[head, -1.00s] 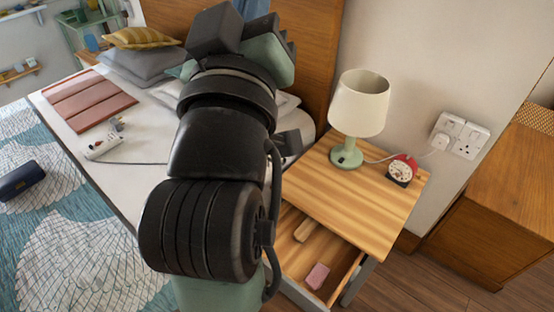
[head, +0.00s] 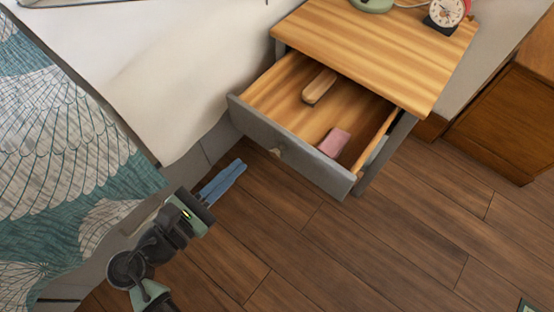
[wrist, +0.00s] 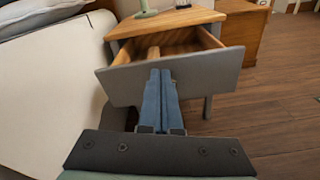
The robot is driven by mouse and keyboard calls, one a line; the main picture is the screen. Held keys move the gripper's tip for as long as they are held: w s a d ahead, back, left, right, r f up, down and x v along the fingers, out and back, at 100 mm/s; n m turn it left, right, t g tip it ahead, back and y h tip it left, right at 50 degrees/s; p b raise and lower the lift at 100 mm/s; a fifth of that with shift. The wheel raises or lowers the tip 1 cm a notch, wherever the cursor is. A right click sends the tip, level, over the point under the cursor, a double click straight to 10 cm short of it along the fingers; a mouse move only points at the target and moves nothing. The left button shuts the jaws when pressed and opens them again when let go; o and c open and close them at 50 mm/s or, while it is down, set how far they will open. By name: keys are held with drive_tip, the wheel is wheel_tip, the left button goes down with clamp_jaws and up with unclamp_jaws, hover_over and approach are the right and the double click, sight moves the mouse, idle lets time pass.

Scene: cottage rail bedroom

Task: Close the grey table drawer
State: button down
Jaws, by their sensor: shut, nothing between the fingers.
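The grey-fronted drawer (head: 290,148) of the bedside table (head: 375,50) is pulled well out in the head view. Its grey front also shows in the wrist view (wrist: 205,78). A small knob (head: 277,152) sits on the front. Inside the drawer lie a wooden brush-like item (head: 319,86) and a pink block (head: 334,142). My gripper (head: 236,170) has its blue fingers together and empty. It is in front of and to the left of the knob. In the wrist view, the fingers (wrist: 160,95) overlap the drawer front and hide the knob; whether they touch it I cannot tell.
The bed (head: 150,70) stands close to the left of the table. A wooden cabinet (head: 505,115) is at the right. The wooden floor (head: 350,250) before the drawer is clear.

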drive_tip(key=s+f+n+t+b, duration=0.1)
drive_tip(key=s+f+n+b, duration=0.15)
drive_tip(key=f, duration=0.25)
drive_tip(key=b, duration=0.5)
approach(288, 138)
drive_tip(key=shift+h, duration=0.4)
drive_tip(key=x, duration=0.5)
drive_tip(key=shift+w+a+f, duration=0.1)
drive_tip(key=shift+w+f, duration=0.2)
drive_tip(key=shift+f, duration=0.1)
drive_tip(key=shift+w+d+r+n, duration=0.15)
drive_tip(key=shift+w+d+n, duration=0.1)
drive_tip(key=shift+w+d, duration=0.25)
drive_tip(key=shift+w+a, duration=0.1)
drive_tip(key=shift+w, duration=0.05)
drive_tip(key=shift+w+d+r, duration=0.1)
drive_tip(key=shift+w+d, duration=0.2)
drive_tip(key=x, duration=1.9)
drive_tip(key=shift+s, duration=0.1)
